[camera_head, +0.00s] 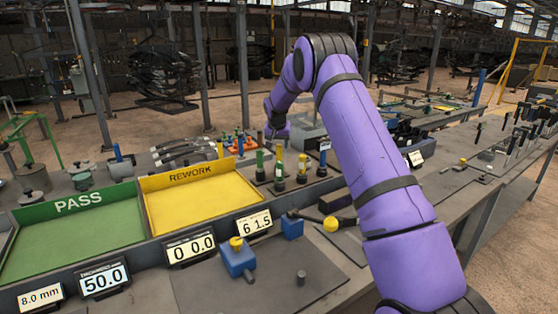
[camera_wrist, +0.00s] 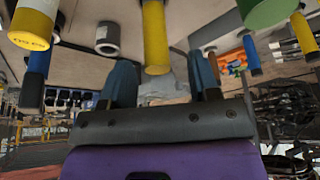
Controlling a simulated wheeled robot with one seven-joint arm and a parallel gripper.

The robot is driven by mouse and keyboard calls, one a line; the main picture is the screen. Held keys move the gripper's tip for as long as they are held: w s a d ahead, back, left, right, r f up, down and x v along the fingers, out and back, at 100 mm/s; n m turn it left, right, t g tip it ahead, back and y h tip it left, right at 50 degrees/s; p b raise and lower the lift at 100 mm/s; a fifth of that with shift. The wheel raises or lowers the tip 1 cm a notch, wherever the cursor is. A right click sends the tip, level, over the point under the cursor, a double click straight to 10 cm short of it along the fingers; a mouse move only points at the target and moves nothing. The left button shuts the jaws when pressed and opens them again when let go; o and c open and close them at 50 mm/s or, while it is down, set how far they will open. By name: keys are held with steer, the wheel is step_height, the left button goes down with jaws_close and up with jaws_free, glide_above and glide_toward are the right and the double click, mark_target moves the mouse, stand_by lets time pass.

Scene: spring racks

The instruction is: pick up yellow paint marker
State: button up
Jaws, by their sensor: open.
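In the wrist view a yellow cylinder (camera_wrist: 156,38), seemingly the yellow paint marker, stands out between and beyond my gripper's two blue-grey fingers (camera_wrist: 163,82). The fingers are apart, with a gap on each side of the cylinder, and I see no contact. In the head view upright yellow-topped pieces (camera_head: 279,163) with dark bases stand on the bench in front of my purple wrist; which one matches the wrist view I cannot tell. My gripper's fingertips are not clear in the head view.
Green and blue-topped pieces (camera_head: 260,165) stand close by. Around the yellow cylinder in the wrist view are a yellow-white cylinder (camera_wrist: 35,22), a blue one (camera_wrist: 252,54) and a green one (camera_wrist: 266,10). The yellow REWORK tray (camera_head: 195,205) and green PASS tray (camera_head: 75,240) are empty.

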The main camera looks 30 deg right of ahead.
steer(key=x, duration=0.3)
steer(key=shift+d+f, duration=0.2)
steer(key=shift+f, duration=0.15)
steer(key=shift+c, duration=0.5)
steer(key=c, duration=0.9)
steer(key=shift+o, duration=0.2)
steer(key=shift+r, duration=0.1)
